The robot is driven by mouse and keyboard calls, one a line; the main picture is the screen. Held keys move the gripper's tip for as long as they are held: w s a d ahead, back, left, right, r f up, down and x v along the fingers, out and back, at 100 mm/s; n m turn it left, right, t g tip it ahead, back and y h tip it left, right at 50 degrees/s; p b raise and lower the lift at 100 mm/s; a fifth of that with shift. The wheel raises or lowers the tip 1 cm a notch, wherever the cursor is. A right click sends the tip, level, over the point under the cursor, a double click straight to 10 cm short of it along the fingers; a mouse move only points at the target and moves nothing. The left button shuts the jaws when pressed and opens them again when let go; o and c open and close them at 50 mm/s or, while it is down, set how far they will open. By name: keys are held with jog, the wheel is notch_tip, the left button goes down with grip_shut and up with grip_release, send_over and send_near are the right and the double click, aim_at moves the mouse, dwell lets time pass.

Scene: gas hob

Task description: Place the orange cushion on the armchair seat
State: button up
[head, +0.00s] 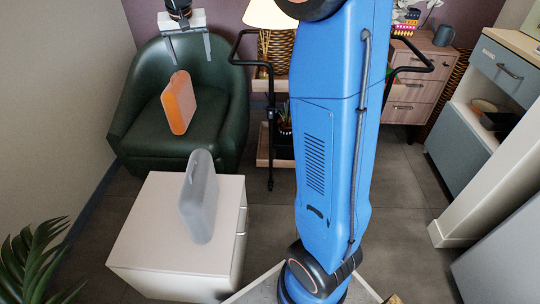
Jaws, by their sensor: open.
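The orange cushion (179,104) is at the dark green armchair (136,99), over its seat. My gripper (190,60) is above and behind the cushion, near the top of the armchair's backrest. Its two fingers are spread wide and point down, with nothing between them. The gripper is apart from the cushion.
A grey cushion (199,196) stands on edge on a white cabinet (150,225) in front of the armchair. A trolley with black handles (270,150) stands right of the armchair. A plant (38,262) is at lower left. Wooden drawers (408,98) stand at the back right.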

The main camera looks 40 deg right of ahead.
jog(key=s+r+n, duration=0.1)
jog(key=s, duration=1.3)
jog(key=s+f+n, duration=0.1)
jog(key=s+f, duration=0.3)
jog(key=s, duration=0.6)
jog(key=s+f+n+y, duration=0.1)
jog(key=s+f, duration=0.3)
jog(key=s, duration=0.6)
jog(key=s+f+n+t, duration=0.1)
jog(key=s+f, duration=0.2)
jog(key=s, duration=0.7)
jog(key=shift+s+f+n+y, duration=0.2)
jog(key=shift+f+n+y, duration=0.1)
jog(key=shift+f, duration=0.1)
jog(key=shift+d, duration=0.1)
